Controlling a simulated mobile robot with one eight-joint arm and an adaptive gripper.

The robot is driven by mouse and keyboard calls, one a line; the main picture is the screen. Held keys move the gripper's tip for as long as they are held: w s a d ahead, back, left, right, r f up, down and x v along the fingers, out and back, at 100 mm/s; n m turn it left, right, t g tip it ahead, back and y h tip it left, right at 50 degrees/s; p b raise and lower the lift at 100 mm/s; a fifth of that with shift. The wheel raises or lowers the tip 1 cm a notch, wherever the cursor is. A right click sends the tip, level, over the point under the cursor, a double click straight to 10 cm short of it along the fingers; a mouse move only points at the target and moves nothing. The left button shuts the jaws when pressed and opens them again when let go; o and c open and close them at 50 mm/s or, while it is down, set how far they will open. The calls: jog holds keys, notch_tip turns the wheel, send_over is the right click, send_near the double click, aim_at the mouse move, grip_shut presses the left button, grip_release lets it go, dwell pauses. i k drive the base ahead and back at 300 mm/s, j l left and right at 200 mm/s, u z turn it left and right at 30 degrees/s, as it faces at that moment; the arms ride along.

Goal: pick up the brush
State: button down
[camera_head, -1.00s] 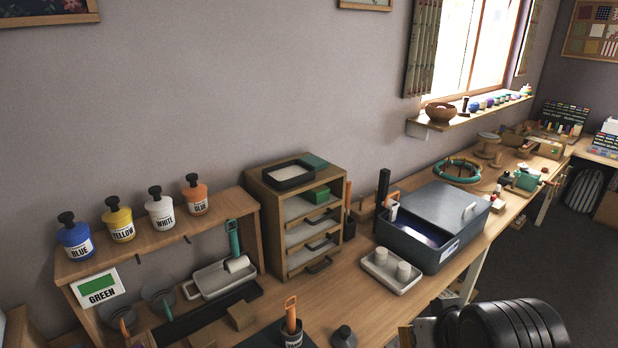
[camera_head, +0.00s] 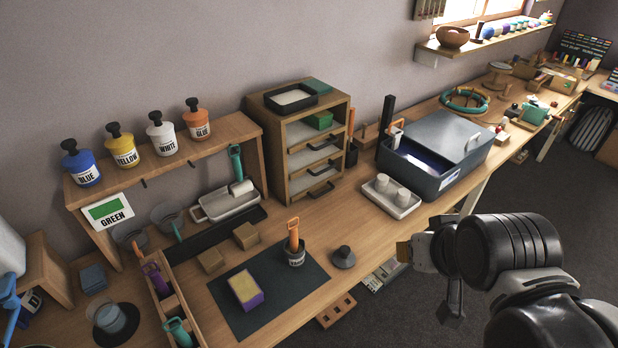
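An orange-handled tool (camera_head: 293,233), which looks like a brush, stands upright in a small dark labelled pot (camera_head: 296,256) at the back right of a dark mat. Its lower end is hidden in the pot. My gripper (camera_head: 425,255) is at the lower right, in front of the table's front edge and to the right of the pot, clearly apart from it. I see nothing held in it. The angle does not show whether its fingers are open or shut.
A yellow and purple block (camera_head: 245,289) lies on the dark mat (camera_head: 282,305). A dark knobbed piece (camera_head: 343,257) stands right of the pot. A wooden holder (camera_head: 196,313) with upright tools is at left. A drawer cabinet (camera_head: 262,150) and white tray (camera_head: 391,198) stand behind.

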aim_at(292, 229)
jog(key=u, duration=2.05)
jog(key=z, duration=1.35)
jog(key=i+u, duration=0.45)
